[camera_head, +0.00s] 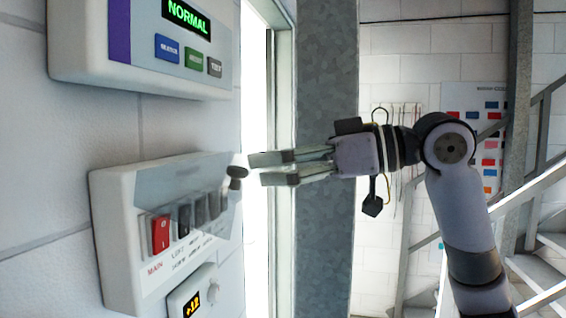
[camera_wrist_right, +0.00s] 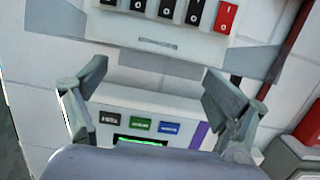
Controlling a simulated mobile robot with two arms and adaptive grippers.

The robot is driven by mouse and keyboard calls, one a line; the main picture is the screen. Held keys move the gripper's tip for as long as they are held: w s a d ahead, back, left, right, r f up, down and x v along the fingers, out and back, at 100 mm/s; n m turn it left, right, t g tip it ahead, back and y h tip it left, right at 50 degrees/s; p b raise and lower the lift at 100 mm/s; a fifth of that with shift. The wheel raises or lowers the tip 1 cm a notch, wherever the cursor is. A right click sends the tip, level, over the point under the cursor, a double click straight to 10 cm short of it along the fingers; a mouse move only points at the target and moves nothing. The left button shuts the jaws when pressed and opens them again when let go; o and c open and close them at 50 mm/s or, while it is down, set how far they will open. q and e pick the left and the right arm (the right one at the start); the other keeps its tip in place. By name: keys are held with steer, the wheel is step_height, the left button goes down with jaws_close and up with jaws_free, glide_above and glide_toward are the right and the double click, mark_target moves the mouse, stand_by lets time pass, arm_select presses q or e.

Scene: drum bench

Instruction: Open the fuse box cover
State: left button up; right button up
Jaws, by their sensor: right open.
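The fuse box (camera_head: 118,235) is a white box on the wall at the left of the head view, with a red MAIN switch (camera_head: 161,233) and several dark switches. A see-through grey cover (camera_head: 190,185) lies over the switches; I cannot tell whether it sits fully flat. A dark round knob (camera_head: 236,172) stands out at its right end. My right gripper (camera_head: 257,170) is open and empty, its fingertips just right of the knob, apart from it as far as I can see. In the wrist view the open fingers (camera_wrist_right: 158,85) show below the upside-down fuse box (camera_wrist_right: 150,25). My left gripper is out of view.
A white panel (camera_head: 75,75) with a green NORMAL display and buttons hangs above the fuse box. A bright door opening and a grey column (camera_head: 325,230) stand behind the gripper. Stairs are at the right.

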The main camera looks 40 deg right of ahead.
steer(key=shift+d+r, duration=0.1)
steer(key=shift+d, duration=0.05)
stand_by(0.3)
steer(key=v, duration=1.2)
